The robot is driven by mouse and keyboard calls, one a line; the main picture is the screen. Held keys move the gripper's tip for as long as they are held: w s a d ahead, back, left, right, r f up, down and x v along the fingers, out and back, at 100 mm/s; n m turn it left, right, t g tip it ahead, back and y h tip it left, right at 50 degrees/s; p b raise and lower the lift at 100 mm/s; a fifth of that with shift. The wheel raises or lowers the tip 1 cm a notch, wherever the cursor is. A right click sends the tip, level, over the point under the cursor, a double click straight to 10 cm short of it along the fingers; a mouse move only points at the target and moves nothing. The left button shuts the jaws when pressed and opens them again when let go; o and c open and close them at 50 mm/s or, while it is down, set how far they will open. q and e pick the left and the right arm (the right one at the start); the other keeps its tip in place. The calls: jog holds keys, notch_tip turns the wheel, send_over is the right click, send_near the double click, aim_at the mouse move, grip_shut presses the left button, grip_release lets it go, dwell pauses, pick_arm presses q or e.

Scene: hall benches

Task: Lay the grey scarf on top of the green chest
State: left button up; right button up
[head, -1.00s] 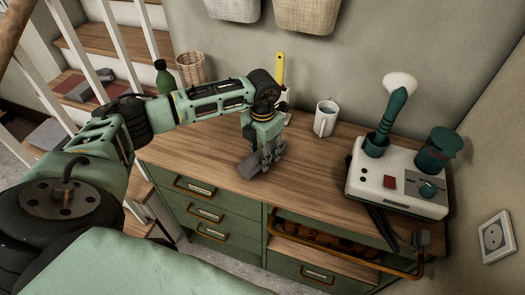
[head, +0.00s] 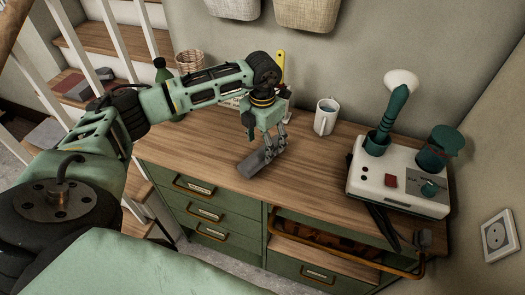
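The grey scarf (head: 254,163), a small folded strip, lies on the wooden top of the green chest (head: 215,166), near its front edge left of the middle. My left gripper (head: 277,150) points down just over the scarf's right end. Its fingers look parted, and they partly cover that end; whether they still touch it is hard to see. My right gripper is out of view.
A mug (head: 325,117) stands behind and right of the gripper. A white appliance (head: 400,180) with green parts fills the chest's right side. A green bottle (head: 162,76) and wicker basket (head: 190,62) stand at the back left. The top's front left is clear.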

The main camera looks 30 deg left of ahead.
aim_at(263, 150)
pick_arm(q)
notch_tip(263, 150, up, 8)
jog(key=b, duration=0.1)
jog(key=shift+d, duration=0.15)
